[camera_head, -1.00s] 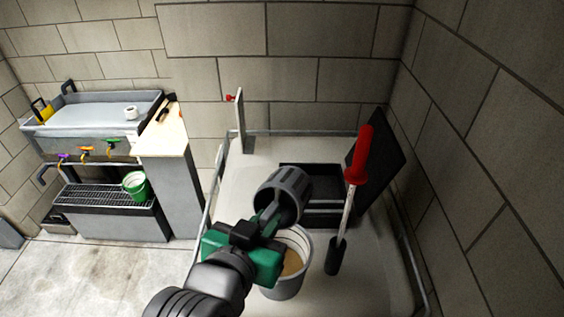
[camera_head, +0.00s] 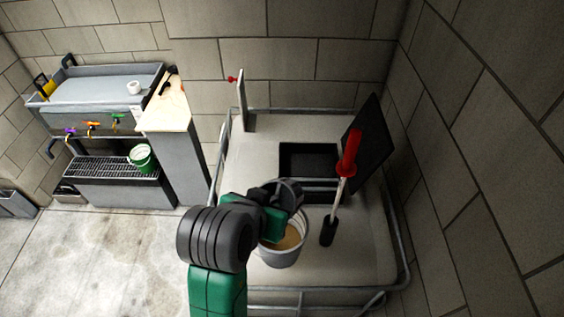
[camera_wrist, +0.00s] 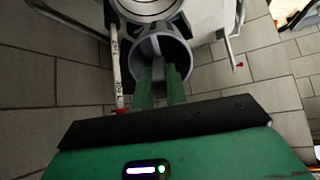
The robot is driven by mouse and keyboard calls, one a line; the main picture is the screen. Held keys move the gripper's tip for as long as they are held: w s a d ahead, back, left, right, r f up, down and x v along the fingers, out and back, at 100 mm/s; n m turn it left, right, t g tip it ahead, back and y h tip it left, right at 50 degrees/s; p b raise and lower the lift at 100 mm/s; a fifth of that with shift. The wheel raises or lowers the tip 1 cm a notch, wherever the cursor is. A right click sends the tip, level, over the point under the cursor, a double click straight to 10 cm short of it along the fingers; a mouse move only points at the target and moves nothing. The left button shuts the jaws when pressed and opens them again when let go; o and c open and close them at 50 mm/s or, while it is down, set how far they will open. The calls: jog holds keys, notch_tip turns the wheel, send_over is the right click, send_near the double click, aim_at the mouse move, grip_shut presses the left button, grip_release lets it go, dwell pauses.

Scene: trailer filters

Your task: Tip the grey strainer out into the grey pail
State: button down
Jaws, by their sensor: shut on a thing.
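My gripper (camera_head: 272,212) is shut on the grey strainer (camera_head: 290,188), a dark grey ribbed cylinder, held above the rear of the grey pail (camera_head: 275,262). The wrist view shows the strainer (camera_wrist: 183,45) tilted, with its round opening around the ends of my green fingers (camera_wrist: 160,88). I cannot tell whether anything is left inside it. The pail stands upright on the pale platform and holds tan stuff. Its rim shows at the top of the wrist view (camera_wrist: 172,12).
A metal rail (camera_head: 330,291) edges the platform.

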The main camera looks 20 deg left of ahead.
jog(key=g, duration=0.1)
jog(key=r+g, duration=0.1)
jog(key=shift+w+g, duration=0.15)
jog(key=shift+g, duration=0.15)
jog(key=shift+s+a+f+g, duration=0.15)
jog(key=shift+s+f+g, duration=0.1)
jog(key=shift+g, duration=0.15)
jog(key=shift+w+r, duration=0.25)
jog(key=shift+r, duration=0.2)
jog(key=shift+g, duration=0.4)
jog(key=shift+s+a+f+g, duration=0.1)
jog(key=shift+s+f+g, duration=0.2)
jog(key=shift+g, duration=0.1)
jog(key=shift+w+r+g, duration=0.2)
jog(key=shift+r+g, duration=0.05)
jog(key=shift+g, duration=0.85)
jog(key=shift+s+d+g, duration=0.1)
jog(key=shift+d+g, duration=0.15)
jog(key=shift+g, duration=0.45)
